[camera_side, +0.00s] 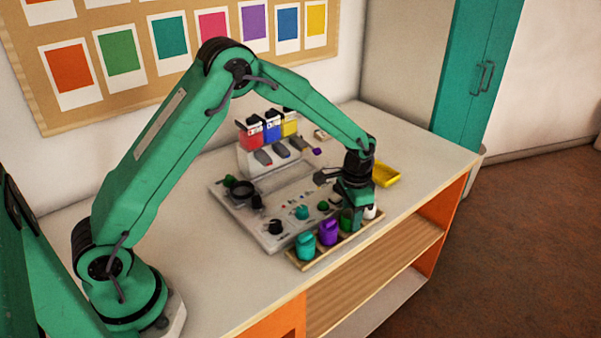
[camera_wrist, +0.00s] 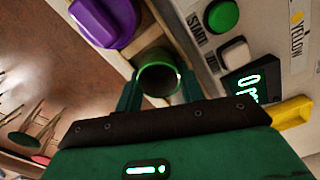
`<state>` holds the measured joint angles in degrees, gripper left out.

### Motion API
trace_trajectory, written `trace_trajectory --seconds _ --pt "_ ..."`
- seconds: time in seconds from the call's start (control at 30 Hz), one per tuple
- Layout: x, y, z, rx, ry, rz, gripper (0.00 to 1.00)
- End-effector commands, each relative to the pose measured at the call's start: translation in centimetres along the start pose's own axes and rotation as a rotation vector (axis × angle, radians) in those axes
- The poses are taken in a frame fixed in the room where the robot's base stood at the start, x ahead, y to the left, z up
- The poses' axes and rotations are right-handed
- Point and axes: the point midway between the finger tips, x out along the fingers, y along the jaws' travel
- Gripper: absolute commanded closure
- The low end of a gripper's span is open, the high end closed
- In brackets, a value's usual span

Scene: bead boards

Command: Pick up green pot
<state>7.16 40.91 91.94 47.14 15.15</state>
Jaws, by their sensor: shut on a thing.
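The green pot (camera_side: 346,221) is in the row of pots on the wooden tray (camera_side: 299,262) at the table's front edge, partly hidden by my gripper (camera_side: 354,207) in the side view. My gripper points down over it and is shut on it. In the wrist view the green pot (camera_wrist: 157,70) sits between the two fingers, its dark open mouth facing the camera. I cannot tell whether its base still touches the tray.
A purple pot (camera_side: 328,232) and a teal pot (camera_side: 305,245) stand to its left, a white pot (camera_side: 371,212) to its right. Behind is a grey control panel (camera_side: 272,238) with buttons. A yellow tray (camera_side: 386,175) lies to the right.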

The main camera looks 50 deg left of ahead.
Motion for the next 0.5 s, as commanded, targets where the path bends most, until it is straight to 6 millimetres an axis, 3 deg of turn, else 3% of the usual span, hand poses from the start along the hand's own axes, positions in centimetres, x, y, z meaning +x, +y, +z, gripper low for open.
trace_trajectory --seconds 0.27,0.5 --pt "-1.0 0.0 -0.1 0.000 0.003 -0.001 0.85" --pt "-4.0 0.0 -0.1 0.000 0.004 -0.001 0.85"
